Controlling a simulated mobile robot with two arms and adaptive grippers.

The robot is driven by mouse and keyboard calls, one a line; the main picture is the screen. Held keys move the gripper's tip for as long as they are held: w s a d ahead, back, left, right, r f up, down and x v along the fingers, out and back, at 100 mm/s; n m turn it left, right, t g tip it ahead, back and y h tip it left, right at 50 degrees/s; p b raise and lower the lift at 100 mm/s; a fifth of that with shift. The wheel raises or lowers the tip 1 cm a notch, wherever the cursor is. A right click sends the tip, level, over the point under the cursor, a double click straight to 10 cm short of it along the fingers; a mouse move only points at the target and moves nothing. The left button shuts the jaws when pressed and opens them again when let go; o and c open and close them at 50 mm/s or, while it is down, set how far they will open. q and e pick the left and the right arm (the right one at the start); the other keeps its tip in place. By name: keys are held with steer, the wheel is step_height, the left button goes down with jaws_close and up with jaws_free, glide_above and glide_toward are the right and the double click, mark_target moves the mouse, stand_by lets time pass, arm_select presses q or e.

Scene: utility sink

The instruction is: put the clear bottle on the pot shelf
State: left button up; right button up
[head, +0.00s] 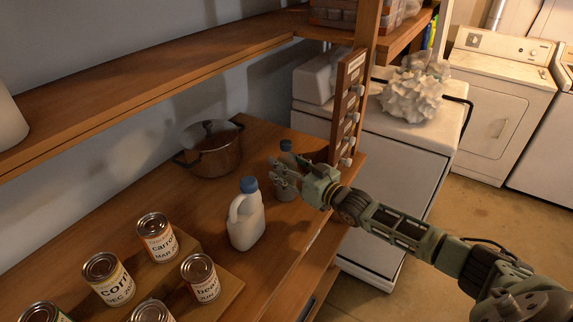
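The clear bottle (287,193) has a dark blue-grey cap and appears upright at the right part of the wooden pot shelf (200,205). My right gripper (279,172) reaches in from the right at the bottle's upper half. Its fingers overlap the bottle and hide part of it. I cannot tell whether they are closed on it or just around it, nor whether its base touches the wood. The copper-brown pot (214,160) with a glass lid stands on the same shelf, to the left near the wall. My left gripper is not in view.
A white jug with a blue cap (246,222) stands in front of the bottle. Several cans, including a corn can (108,280), stand front left. An upper shelf (150,85) runs above, and a wooden post (348,105) rises behind the gripper. Bare wood lies between pot and jug.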

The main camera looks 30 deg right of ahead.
steer(key=shift+o, duration=1.3)
steer(key=shift+r, duration=0.2)
steer(key=shift+s+d+f, duration=0.1)
steer(key=shift+s+f, duration=0.05)
steer(key=shift+s, duration=0.15)
steer(key=b+v, duration=0.1)
steer(key=v, duration=1)
steer(key=shift+s, duration=0.2)
